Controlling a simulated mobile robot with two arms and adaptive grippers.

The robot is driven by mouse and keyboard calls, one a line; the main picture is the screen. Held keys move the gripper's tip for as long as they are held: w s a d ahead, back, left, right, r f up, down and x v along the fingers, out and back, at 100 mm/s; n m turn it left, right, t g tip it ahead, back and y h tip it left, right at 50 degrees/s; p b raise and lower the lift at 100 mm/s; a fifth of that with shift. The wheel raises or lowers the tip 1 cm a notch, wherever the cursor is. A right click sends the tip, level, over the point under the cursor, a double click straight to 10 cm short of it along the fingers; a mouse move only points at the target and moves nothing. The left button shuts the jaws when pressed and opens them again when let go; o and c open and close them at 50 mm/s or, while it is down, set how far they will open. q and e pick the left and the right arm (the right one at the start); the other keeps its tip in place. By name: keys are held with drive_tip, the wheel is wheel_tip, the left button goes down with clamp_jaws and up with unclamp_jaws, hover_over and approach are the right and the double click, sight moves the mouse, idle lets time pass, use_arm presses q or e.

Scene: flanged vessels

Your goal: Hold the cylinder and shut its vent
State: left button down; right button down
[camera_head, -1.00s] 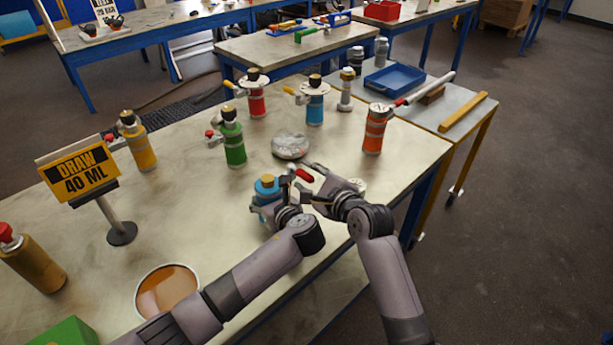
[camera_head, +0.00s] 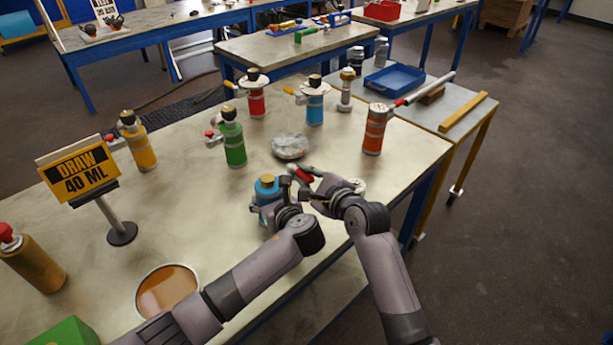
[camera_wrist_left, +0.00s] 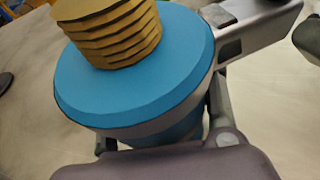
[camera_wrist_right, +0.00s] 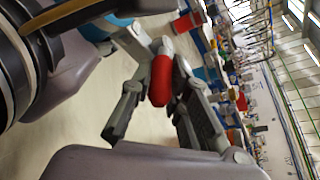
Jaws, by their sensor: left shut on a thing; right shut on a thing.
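The blue cylinder (camera_head: 266,188) stands upright near the table's front edge, with a gold cap on top. Its blue shoulder (camera_wrist_left: 135,85) and ribbed gold cap (camera_wrist_left: 108,30) fill much of the left wrist view. My left gripper (camera_head: 272,206) is shut around the cylinder's body below the shoulder. The vent's red handle (camera_head: 304,176) sticks out to the right of the cylinder. My right gripper (camera_head: 309,180) is shut on it; in the right wrist view the red grip (camera_wrist_right: 161,80) lies between the fingers. The vent's joint at the cylinder is mostly hidden.
A round grey disc (camera_head: 290,146) lies just behind. Green (camera_head: 234,140), orange (camera_head: 374,130), yellow (camera_head: 140,145), red (camera_head: 256,97) and light blue (camera_head: 315,105) cylinders stand farther back. A sign (camera_head: 80,172) and a dish of amber liquid (camera_head: 167,291) are at left.

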drive_tip(key=shift+f, duration=0.1)
idle(0.7)
drive_tip(key=w+n+g+y, duration=0.1)
drive_tip(key=n+g+y, duration=0.1)
drive_tip(key=n+g, duration=0.1)
drive_tip(key=w+d+n+g+y, duration=0.1)
drive_tip(key=n+g+y, duration=0.1)
drive_tip(key=g, duration=0.1)
drive_tip(key=w+n+g+y, duration=0.1)
drive_tip(key=n+g+y, duration=0.1)
drive_tip(key=n, duration=0.1)
drive_tip(key=shift+w+d+f+n+g, duration=0.1)
drive_tip(key=shift+w+d+n+g, duration=0.1)
drive_tip(key=shift+w+n+g, duration=0.15)
drive_tip(key=shift+g, duration=0.35)
drive_tip(key=c, duration=1.5)
unclamp_jaws()
drive_tip(key=shift+a+y, duration=0.15)
drive_tip(key=shift+y, duration=0.15)
